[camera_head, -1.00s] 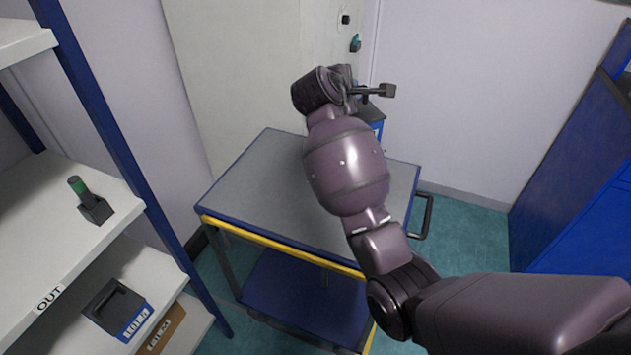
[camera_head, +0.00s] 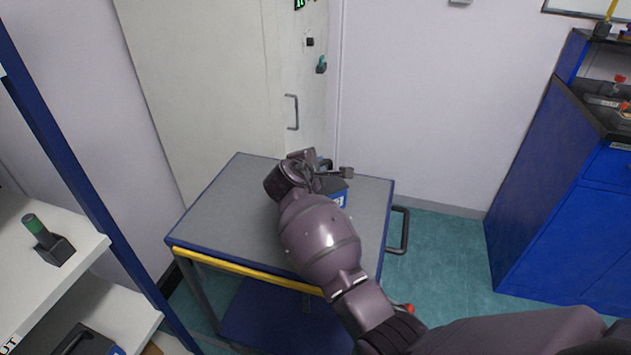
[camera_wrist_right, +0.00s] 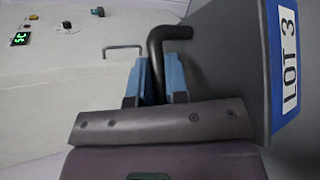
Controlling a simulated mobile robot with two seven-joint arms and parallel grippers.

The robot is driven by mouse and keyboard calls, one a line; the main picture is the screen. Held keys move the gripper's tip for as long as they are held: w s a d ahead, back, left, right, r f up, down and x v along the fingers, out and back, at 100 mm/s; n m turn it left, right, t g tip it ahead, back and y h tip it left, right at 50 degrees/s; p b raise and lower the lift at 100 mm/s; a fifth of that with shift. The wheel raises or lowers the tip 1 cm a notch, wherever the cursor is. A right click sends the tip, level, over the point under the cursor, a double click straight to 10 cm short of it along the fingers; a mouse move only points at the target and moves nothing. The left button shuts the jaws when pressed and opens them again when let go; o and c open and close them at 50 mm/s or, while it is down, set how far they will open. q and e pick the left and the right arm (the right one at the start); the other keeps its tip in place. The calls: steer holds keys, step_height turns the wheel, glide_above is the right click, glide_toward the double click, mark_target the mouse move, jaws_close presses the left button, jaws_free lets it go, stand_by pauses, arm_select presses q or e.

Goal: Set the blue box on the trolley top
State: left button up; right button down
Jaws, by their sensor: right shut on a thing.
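The blue box (camera_head: 338,197) is dark grey with a blue label side and shows over the back right part of the trolley top (camera_head: 215,210). In the right wrist view the box (camera_wrist_right: 235,75) fills the right side, with "LOT 3" on its label. My right gripper (camera_head: 326,168) is shut on the box's black bar handle; in the wrist view its blue fingers (camera_wrist_right: 155,82) stand on either side of the handle (camera_wrist_right: 160,42). My arm hides part of the box and trolley, so I cannot tell whether the box touches the top. My left gripper is not in view.
The visible left part of the trolley top is bare. A white shelf rack (camera_head: 85,235) with a green-topped item (camera_head: 48,243) stands at the left. A pale cabinet (camera_head: 210,90) is behind the trolley. A blue bench (camera_head: 560,190) stands at the right.

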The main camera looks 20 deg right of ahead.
steer(key=shift+f, duration=0.6)
step_height(320, 180, down, 3)
steer(key=shift+f+b, duration=0.15)
steer(key=shift+b, duration=0.25)
steer(key=c, duration=1.1)
jaws_free()
steer(key=shift+f, duration=0.15)
steer(key=shift+r, duration=0.2)
